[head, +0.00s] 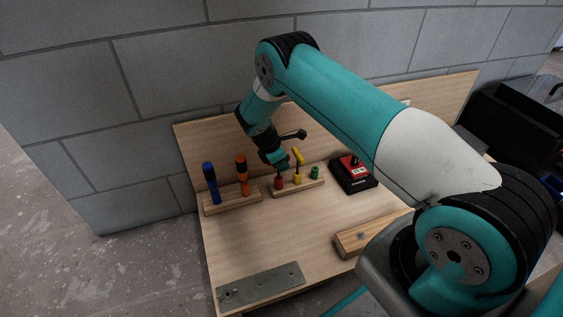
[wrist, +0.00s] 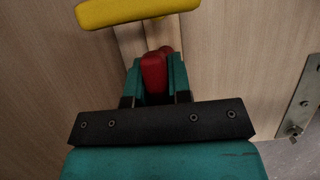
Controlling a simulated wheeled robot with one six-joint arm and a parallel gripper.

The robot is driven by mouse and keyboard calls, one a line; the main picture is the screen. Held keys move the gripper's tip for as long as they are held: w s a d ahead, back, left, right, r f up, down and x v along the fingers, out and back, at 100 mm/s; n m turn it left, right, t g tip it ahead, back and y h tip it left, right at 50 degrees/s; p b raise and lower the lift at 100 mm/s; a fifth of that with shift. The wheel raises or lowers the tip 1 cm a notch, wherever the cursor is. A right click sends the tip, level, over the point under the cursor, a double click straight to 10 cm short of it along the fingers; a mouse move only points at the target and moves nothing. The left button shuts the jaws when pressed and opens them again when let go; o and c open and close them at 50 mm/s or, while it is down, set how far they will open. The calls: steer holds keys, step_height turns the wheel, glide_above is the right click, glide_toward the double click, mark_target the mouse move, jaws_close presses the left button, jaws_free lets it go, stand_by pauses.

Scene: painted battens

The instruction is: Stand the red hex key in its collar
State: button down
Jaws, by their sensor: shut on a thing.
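The red hex key (wrist: 154,74) shows between my jaws in the wrist view. My gripper (head: 280,166) is shut on it, pointing down over the left end of a short batten (head: 307,190). The red collar (head: 279,183) is on that batten, directly below my gripper. In the wrist view more red shows just beyond the key, near the batten. I cannot tell whether the key's lower end is inside the collar; my jaws hide most of the key in the head view.
A yellow hex key (head: 298,158) stands in its yellow collar close to the right of my gripper. A green collar (head: 315,173) is beyond it. Blue (head: 210,184) and orange (head: 242,175) drivers stand in the left batten. A black-and-red box (head: 353,172) sits to the right.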

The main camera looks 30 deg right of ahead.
steer(key=c, duration=1)
jaws_free()
steer(key=shift+o, duration=0.2)
steer(key=a+r+m+y+p, duration=0.1)
steer(key=a+r+p, duration=0.35)
steer(key=r, duration=0.85)
steer(key=a+r+m+y+p, duration=0.1)
steer(key=a+r+p, duration=0.35)
steer(key=r, duration=0.85)
steer(key=s+a+r+m+t+y+b, duration=0.1)
steer(key=s+a+r, duration=0.2)
steer(key=s+r, duration=0.2)
steer(key=s+a+r+m+y+b, duration=0.1)
steer(key=s+a+r+y, duration=0.1)
steer(key=s+a+r, duration=0.3)
steer(key=s+a+r+m+y, duration=0.1)
steer(key=s+r+m, duration=0.15)
steer(key=s, duration=0.55)
steer(key=s+a+r+m+y, duration=0.15)
steer(key=s+r, duration=0.25)
steer(key=s, duration=0.4)
steer(key=s+a+r+m+y, duration=0.1)
steer(key=s+r, duration=0.2)
steer(key=s, duration=0.5)
step_height(320, 180, up, 38)
steer(key=p, duration=3.8)
steer(key=shift+s+a+r+p, duration=0.15)
steer(key=shift+r+p, duration=0.05)
steer(key=shift+p, duration=0.2)
